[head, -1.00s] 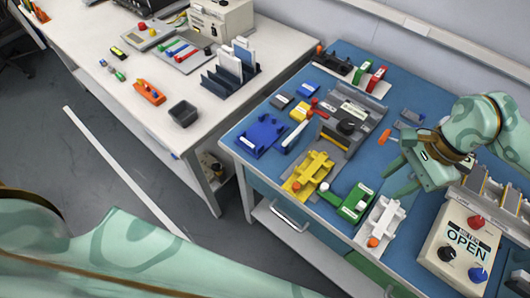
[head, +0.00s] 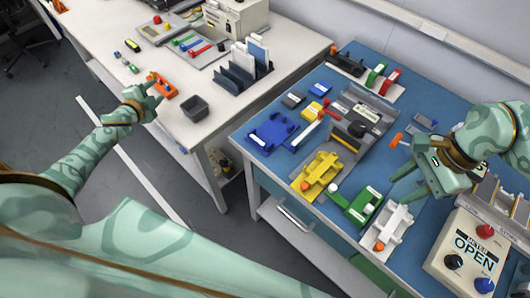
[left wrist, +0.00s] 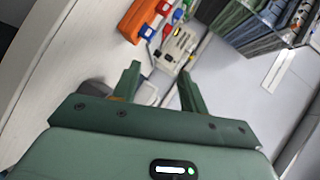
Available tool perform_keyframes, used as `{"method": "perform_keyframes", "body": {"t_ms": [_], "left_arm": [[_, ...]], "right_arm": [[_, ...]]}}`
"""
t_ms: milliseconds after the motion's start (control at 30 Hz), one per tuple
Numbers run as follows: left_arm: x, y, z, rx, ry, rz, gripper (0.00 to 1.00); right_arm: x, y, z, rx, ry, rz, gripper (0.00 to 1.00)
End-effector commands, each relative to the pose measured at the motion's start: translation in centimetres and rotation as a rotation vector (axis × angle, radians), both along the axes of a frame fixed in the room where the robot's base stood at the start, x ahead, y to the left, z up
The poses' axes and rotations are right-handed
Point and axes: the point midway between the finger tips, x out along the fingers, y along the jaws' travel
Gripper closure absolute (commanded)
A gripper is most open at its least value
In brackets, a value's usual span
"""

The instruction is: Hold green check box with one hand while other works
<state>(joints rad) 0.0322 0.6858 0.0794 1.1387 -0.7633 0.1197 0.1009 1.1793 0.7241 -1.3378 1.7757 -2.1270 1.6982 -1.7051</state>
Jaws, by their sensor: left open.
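A green box with a white label (head: 362,207), likely the green check box, lies on the blue mat (head: 300,175) of the right table, between a yellow fixture (head: 318,172) and a white fixture (head: 395,225). My left gripper (head: 150,82) is over the left table beside an orange tool (head: 163,87), far from the green box. In the left wrist view its jaws (left wrist: 159,76) are apart with nothing between them. My right gripper (head: 393,188) is above the mat just right of the green box. Its fingers look spread and empty.
A dark bin (head: 195,108) and a rack of upright plates (head: 243,68) stand on the left table. A blue fixture (head: 271,132) lies at the mat's left. A floor gap separates the tables.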

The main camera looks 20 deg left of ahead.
Motion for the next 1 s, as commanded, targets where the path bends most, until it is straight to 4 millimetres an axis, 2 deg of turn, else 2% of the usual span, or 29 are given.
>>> {"method": "perform_keyframes", "body": {"t_ms": [33,100,167,200,267,300,367,400,533,600,700,833,1000], "left_arm": [[1.7,-3.1,1.0,-0.058,-0.030,-0.084,0.57],[3.6,-7.7,2.3,-0.158,-0.061,-0.201,0.57],[4.6,-11.7,3.4,-0.245,-0.068,-0.306,0.57],[5.1,-14.5,4.1,-0.307,-0.065,-0.378,0.57],[5.3,-18.8,5.0,-0.401,-0.043,-0.485,0.57],[5.1,-21.6,5.4,-0.465,-0.016,-0.555,0.57],[4.3,-25.8,6.0,-0.562,0.042,-0.658,0.57],[3.4,-28.5,6.4,-0.623,0.092,-0.722,0.57],[-0.6,-35.9,6.8,-0.805,0.306,-0.891,0.57],[-3.1,-38.7,6.9,-0.876,0.431,-0.949,0.57],[-6.3,-41.4,6.8,-0.948,0.592,-0.995,0.57],[-9.0,-43.1,6.7,-0.994,0.729,-1.011,0.57],[-10.0,-43.7,6.6,-1.011,0.781,-1.014,0.57]], "right_arm": [[0.0,0.0,0.0,0.000,0.000,0.000,0.64],[0.0,0.0,0.0,0.000,0.000,0.000,0.64],[0.0,0.0,0.0,0.000,0.000,0.000,0.64],[0.0,0.0,0.0,0.000,0.000,0.000,0.64],[0.0,0.0,0.0,0.000,0.000,0.000,0.64],[0.0,0.0,0.0,0.000,0.000,0.000,0.64],[0.0,0.0,0.0,0.000,0.000,0.000,0.64],[0.0,0.0,0.0,0.000,0.000,0.000,0.64],[0.0,0.0,0.0,0.000,0.000,0.000,0.64],[0.0,0.0,0.0,0.000,0.000,0.000,0.64],[0.0,0.0,0.0,0.000,0.000,0.000,0.64],[0.0,0.0,0.0,0.000,0.000,0.000,0.64],[0.0,0.0,0.0,0.000,0.000,0.000,0.64]]}}
